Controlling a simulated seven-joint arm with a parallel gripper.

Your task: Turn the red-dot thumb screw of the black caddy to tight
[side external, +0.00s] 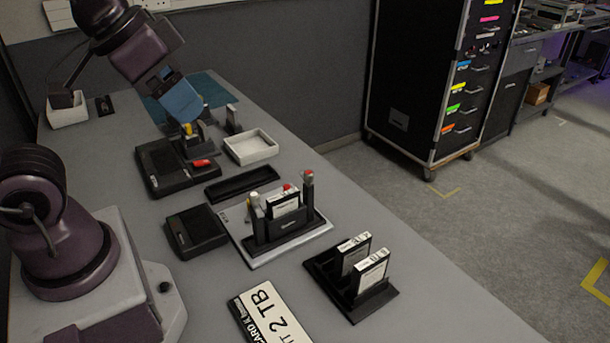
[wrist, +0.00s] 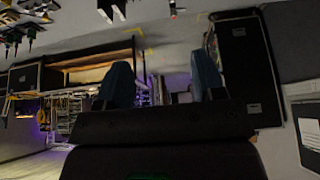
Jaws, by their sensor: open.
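The black caddy (side external: 290,234) stands upright on a pale plate (side external: 240,245) in the side external view. It holds a labelled cartridge (side external: 284,206) between two posts. The right post (side external: 308,190) has a red mark at its top, and another red spot shows behind the cartridge. The left post (side external: 257,212) has a pale top with yellow beside it. How far any screw is turned cannot be seen. My gripper (side external: 182,104) is at the back left, apart from the caddy. In the wrist view its blue fingers (wrist: 162,82) are spread with nothing between them; the caddy is not visible there.
Below my gripper is a black device (side external: 160,168) with yellow and red parts. Nearby are a white tray (side external: 251,147), a black strip tray (side external: 241,184), a small black box (side external: 196,231), a two-cartridge rack (side external: 350,286) and a label plate (side external: 270,316). The bench's front right is bare.

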